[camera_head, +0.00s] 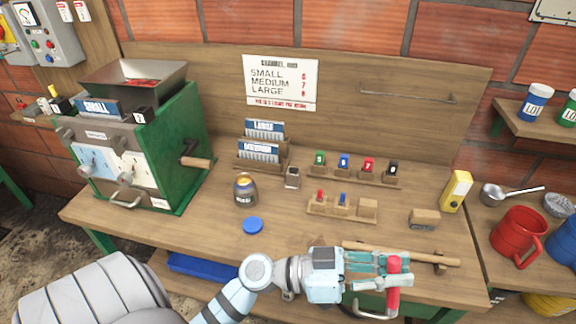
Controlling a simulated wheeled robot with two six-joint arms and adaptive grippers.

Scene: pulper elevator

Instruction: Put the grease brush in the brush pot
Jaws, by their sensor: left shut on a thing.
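My left gripper (382,267) reaches over the front edge of the bench, shut on a red-handled thing (393,298) that looks like the grease brush. It hangs roughly upright, with its red end downward; the fingers hide part of it. A dark, labelled jar (245,192) with a yellowish rim stands upright on the bench, left of and behind the gripper; it may be the brush pot, but its label is too small to read surely. A round blue lid (252,225) lies in front of the jar. My right gripper is not in view.
A wooden rod (420,256) lies just behind the gripper. Wooden racks (345,209) with coloured pieces stand farther back. The green machine (185,140) fills the left side. A yellow box (456,191) and red mug (517,232) are at right. Bench around the lid is clear.

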